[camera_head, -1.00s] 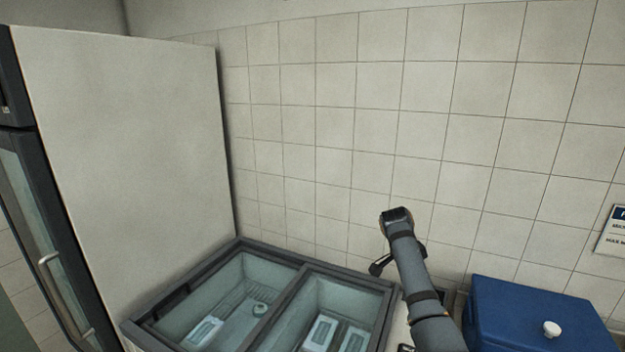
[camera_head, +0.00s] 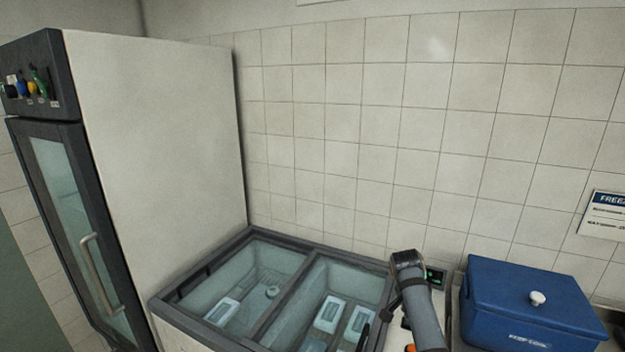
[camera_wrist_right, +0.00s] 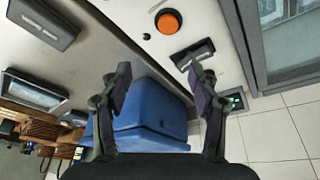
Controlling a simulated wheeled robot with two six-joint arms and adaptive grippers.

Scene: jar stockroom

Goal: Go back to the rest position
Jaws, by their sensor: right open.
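My right arm comes up from the bottom of the head view, in front of the chest freezer's right end. My right gripper (camera_wrist_right: 160,88) is open in the right wrist view, its two dark fingers wide apart with nothing between them. Beyond the fingers are a pale panel with an orange button (camera_wrist_right: 168,21) and the blue box (camera_wrist_right: 150,112). In the head view the gripper is mostly cut off by the lower edge. My left gripper is not in view.
The open chest freezer (camera_head: 283,313) holds several pale packs. The blue lidded box (camera_head: 525,305) stands to its right, close to my arm. A tall glass-door cabinet (camera_head: 165,150) stands at the left. A tiled wall (camera_head: 350,130) closes the back.

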